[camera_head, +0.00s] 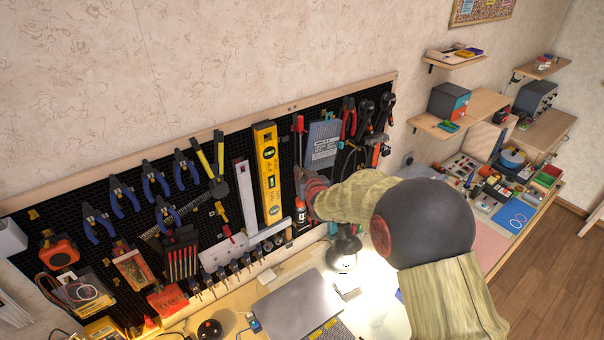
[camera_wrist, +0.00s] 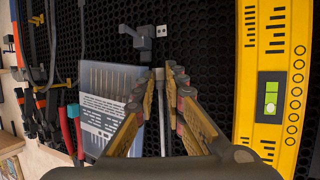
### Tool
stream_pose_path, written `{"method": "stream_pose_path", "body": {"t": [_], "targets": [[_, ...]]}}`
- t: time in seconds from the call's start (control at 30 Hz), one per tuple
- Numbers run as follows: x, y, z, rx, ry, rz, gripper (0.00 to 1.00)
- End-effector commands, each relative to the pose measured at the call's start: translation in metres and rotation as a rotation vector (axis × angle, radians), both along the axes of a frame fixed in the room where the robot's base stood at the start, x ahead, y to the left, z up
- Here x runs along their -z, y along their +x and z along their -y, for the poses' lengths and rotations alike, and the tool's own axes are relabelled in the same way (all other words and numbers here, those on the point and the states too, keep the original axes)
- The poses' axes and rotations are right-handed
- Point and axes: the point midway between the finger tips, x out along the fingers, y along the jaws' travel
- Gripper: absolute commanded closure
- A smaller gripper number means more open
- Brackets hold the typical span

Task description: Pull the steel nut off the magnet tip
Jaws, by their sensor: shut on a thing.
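My gripper (camera_wrist: 157,84) is at the black pegboard, with its two tan, dark-padded fingers closed in together. It also shows in the head view (camera_head: 309,192), low beside the yellow level. A thin steel rod (camera_wrist: 162,128), seemingly the magnet tool, stands between the fingers in the wrist view. Its small end (camera_wrist: 159,74) shows near the fingertips. The steel nut cannot be made out separately; the fingers hide what lies between the pads.
A clear blue drill-bit case (camera_wrist: 108,82) hangs close on the left of my fingers. A yellow spirit level (camera_wrist: 272,70) hangs on the right. A grey hook holder (camera_wrist: 144,38) sits above. In the head view, a lit lamp (camera_head: 344,246) stands below my arm.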

Motion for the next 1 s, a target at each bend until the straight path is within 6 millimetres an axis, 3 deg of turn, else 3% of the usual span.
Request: {"method": "stream_pose_path", "body": {"t": [0.37, 1.0], "targets": [[0.002, 0.000, 0.000, 0.000, 0.000, 0.001, 1.00], [0.034, 0.000, 0.000, 0.000, 0.000, 0.000, 1.00]]}}
